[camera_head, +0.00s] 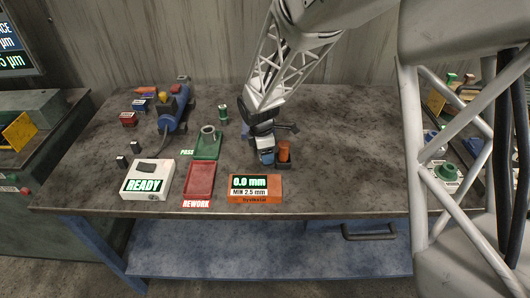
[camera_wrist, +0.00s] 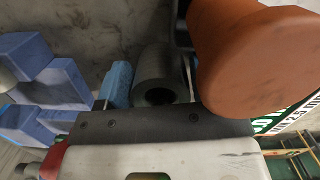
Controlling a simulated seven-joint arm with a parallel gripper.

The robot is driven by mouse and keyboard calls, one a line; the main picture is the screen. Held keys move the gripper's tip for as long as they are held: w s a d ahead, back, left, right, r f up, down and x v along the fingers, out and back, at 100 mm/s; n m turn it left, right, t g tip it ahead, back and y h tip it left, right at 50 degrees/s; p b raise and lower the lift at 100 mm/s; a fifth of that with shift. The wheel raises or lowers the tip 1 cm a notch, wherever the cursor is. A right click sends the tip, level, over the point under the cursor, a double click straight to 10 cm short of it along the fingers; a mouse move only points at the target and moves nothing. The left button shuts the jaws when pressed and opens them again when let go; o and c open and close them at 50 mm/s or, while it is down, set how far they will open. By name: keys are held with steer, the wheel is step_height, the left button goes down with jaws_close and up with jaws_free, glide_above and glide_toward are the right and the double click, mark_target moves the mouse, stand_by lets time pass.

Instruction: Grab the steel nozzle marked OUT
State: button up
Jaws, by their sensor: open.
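My gripper (camera_head: 266,148) is low over the middle of the workbench, beside an orange cylinder (camera_head: 284,150). In the wrist view my gripper (camera_wrist: 149,68) is open, with its thin fingers apart. A dark grey hollow cylinder (camera_wrist: 158,72), which may be the steel nozzle, shows between them, its round opening facing the camera. I cannot tell whether the fingers touch it. No OUT mark is legible. A blue piece (camera_wrist: 118,84) is close to the left finger. In the head view my gripper hides the grey cylinder. Another grey hollow piece (camera_head: 208,131) stands on the green PASS tray (camera_head: 207,150).
The orange cylinder (camera_wrist: 250,55) crowds the right of the wrist view. Blue blocks (camera_wrist: 45,75) lie at its left. A red REWORK tray (camera_head: 199,183), an orange gauge display (camera_head: 255,190) and a white READY box (camera_head: 148,181) line the front. The bench's right half looks mostly clear.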

steer(key=shift+c, duration=0.2)
steer(key=c, duration=1)
steer(key=shift+o, duration=0.2)
steer(key=shift+r, duration=0.15)
step_height(320, 180, up, 10)
stand_by(0.7)
